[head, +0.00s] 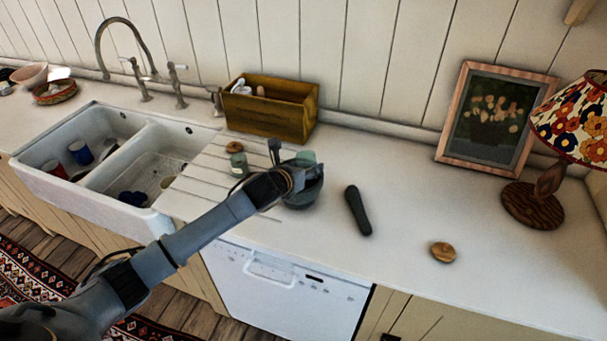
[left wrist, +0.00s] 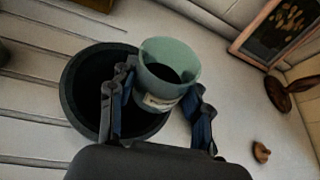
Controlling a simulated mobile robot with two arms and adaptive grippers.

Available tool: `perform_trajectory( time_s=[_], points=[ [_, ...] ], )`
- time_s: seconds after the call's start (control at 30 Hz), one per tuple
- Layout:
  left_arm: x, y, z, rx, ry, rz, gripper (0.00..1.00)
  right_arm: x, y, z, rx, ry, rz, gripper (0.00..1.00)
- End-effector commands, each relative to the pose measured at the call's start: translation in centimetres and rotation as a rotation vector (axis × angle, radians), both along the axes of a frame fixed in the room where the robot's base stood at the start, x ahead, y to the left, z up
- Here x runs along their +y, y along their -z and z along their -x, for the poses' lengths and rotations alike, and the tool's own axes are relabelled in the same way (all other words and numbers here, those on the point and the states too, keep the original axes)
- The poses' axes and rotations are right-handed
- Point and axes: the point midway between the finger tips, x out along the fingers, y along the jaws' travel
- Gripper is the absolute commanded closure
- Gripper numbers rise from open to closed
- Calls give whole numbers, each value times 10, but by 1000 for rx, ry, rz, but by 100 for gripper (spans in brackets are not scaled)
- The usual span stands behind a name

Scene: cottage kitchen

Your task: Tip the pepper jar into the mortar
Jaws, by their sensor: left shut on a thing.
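The pepper jar, a green open-topped jar with a pale label and a dark inside, is held between the fingers of my left gripper (head: 290,160). In the left wrist view the jar (left wrist: 170,75) shows its open mouth between the two fingers. In the head view only a bit of the jar (head: 306,157) shows behind the gripper. The mortar (head: 304,197), a dark grey bowl, stands on the counter below the gripper and is partly hidden by it. In the left wrist view the jar overlaps the right side of the mortar (left wrist: 72,98). My right gripper is not in view.
A second green jar (head: 238,164) with a wooden lid stands left of the mortar. A dark pestle (head: 358,210) and a round wooden lid (head: 443,252) lie to the right. Behind is a wooden box (head: 270,122); the sink (head: 90,205) is left, a lamp (head: 535,200) and picture frame (head: 449,132) right.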

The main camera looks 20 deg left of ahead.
Motion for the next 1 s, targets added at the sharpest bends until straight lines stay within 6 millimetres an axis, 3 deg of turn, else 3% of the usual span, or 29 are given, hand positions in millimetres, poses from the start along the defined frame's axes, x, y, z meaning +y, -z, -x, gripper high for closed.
perform_trajectory(
  time_s=[0.17,0.5,0.83,1.0],
  points=[
    [0,-6,0,-1,1,1,85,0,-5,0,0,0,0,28],
    [0,-44,0,0,0,0,85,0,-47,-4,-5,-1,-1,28],
    [-1,-43,0,-2,-3,3,85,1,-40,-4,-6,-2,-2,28],
    [-8,-64,11,-6,-27,15,85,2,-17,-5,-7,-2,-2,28]
  ],
)
